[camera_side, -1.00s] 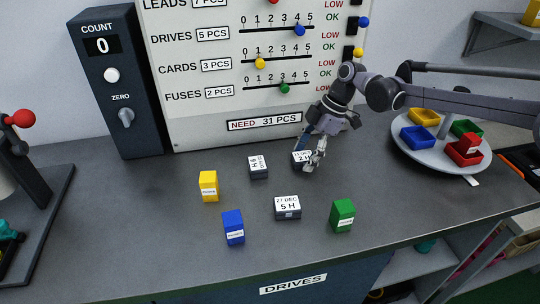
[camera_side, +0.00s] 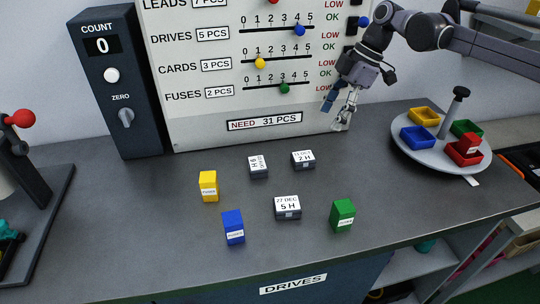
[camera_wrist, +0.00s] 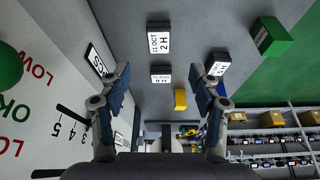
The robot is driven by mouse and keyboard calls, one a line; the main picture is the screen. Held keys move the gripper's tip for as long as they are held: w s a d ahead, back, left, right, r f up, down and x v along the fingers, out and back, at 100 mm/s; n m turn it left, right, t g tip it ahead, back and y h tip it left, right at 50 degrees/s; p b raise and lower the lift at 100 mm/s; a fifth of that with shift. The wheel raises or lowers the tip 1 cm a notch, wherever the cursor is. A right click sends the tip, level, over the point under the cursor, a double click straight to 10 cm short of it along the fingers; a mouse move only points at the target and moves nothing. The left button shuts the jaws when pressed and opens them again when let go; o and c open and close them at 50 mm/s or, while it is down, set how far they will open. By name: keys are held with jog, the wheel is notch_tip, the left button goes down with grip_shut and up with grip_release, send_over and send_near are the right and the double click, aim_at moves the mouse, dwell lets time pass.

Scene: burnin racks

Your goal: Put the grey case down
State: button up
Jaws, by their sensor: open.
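Several grey cases with white top labels lie flat on the dark grey counter. The case marked 2 H (camera_side: 303,160) is at the back, the one marked 5 H (camera_side: 287,208) is nearer the front, and a third case (camera_side: 258,167) is left of the 2 H one. My gripper (camera_side: 341,112) is open and empty, raised above the counter, to the right of and above the 2 H case. In the wrist view, the 2 H case (camera_wrist: 159,40) lies beyond my open fingers (camera_wrist: 164,95), apart from them.
Yellow (camera_side: 209,186), blue (camera_side: 233,227) and green (camera_side: 343,215) blocks stand on the counter. A round tray (camera_side: 404,151) with coloured bins and a knobbed post is at right. The white board (camera_side: 200,130) rises close behind my gripper. The counter's left middle is clear.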

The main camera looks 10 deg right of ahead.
jog(key=s+d+r+m+t+h, duration=0.2)
jog(key=s+d+r+m+t, duration=0.15)
jog(key=s+d+m, duration=0.7)
jog(key=s+d+f+m+t+h, duration=0.1)
jog(key=s+d+f+m, duration=0.2)
jog(key=s, duration=0.5)
jog(key=s+d+f+m+t+h, duration=0.1)
jog(key=s+d+f+m+t, duration=0.1)
jog(key=s+d+f+m, duration=0.2)
jog(key=s+d+f, duration=0.1)
jog(key=s+d, duration=0.2)
jog(key=s, duration=0.2)
jog(key=shift+f, duration=0.15)
jog(key=shift+o, duration=0.5)
